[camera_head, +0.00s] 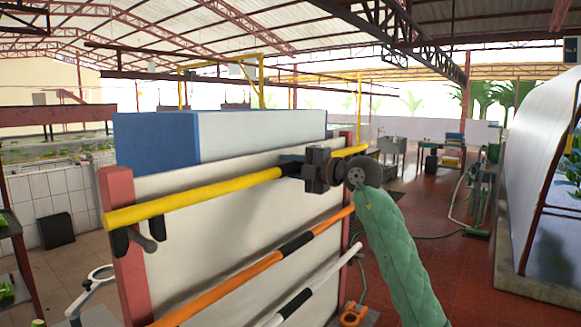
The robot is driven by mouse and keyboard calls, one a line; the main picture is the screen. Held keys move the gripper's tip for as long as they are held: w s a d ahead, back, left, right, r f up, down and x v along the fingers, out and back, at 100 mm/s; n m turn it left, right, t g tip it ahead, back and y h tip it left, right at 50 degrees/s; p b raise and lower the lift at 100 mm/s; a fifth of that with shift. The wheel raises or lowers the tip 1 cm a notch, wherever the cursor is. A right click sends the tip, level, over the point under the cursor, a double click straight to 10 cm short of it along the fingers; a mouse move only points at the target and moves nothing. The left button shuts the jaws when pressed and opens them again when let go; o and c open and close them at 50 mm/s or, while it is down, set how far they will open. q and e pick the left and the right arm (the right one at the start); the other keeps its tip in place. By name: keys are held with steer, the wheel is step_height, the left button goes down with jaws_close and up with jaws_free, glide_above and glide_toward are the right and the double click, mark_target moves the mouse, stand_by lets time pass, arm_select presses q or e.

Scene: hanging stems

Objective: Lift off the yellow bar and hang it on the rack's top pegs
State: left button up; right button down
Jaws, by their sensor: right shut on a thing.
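The long yellow bar (200,193) runs across the front of the rack, its left end nearer and lower in the picture. My right gripper (291,166) is shut on the bar right of its middle, at a dark section. The rack has a red left post (126,255) and a red right post (346,220). Dark pegs (119,243) and a grey rounded peg (147,242) show just under the bar's left end. I cannot tell if the bar touches them. The pegs at the right post are hidden behind my gripper and arm. My left gripper is not in view.
An orange bar (240,283) with a black section and a white bar (325,272) with a black section hang lower on the rack. A white panel (220,240) stands behind the bars, with a blue-and-white box shape (155,143) above. Red floor lies open to the right.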

steer(key=shift+f, duration=0.25)
steer(key=shift+f, duration=0.55)
steer(key=c, duration=1.1)
jaws_free()
steer(key=shift+o, duration=0.2)
